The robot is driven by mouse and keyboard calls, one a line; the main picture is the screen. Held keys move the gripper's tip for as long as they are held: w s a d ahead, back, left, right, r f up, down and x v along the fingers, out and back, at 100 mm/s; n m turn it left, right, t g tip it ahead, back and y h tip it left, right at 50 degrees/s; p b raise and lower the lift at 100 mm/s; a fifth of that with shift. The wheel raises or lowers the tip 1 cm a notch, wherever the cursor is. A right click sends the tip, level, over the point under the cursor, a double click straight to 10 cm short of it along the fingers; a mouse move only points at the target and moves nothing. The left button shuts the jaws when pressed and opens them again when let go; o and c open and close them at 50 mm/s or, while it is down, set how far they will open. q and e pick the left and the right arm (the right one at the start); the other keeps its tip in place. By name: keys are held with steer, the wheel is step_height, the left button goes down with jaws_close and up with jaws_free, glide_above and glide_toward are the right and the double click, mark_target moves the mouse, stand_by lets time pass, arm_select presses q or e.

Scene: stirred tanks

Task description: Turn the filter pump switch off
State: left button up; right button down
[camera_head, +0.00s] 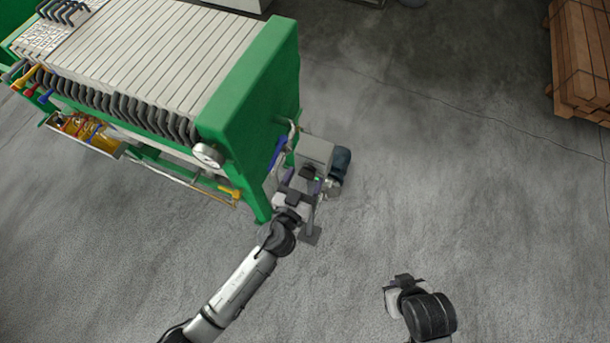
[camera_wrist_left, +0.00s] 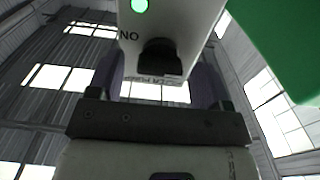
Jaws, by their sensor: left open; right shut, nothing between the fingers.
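The filter pump switch is a black knob (camera_wrist_left: 160,57) on a pale control box (camera_wrist_left: 185,15) in the left wrist view. A green lamp (camera_wrist_left: 139,5) is lit on the box, beside lettering that appears upside down as "NO". My right gripper (camera_head: 392,284) is shut and empty, low over the floor area at right.
A dark pump motor (camera_head: 341,162) sits just right of the box. Wooden stacks (camera_head: 580,60) stand at far right. The grey floor between is clear.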

arm_select(q)
steer(key=shift+w+d, duration=0.15)
steer(key=shift+w, duration=0.2)
steer(key=shift+c, duration=0.4)
steer(key=c, duration=0.8)
steer(key=shift+c, duration=0.2)
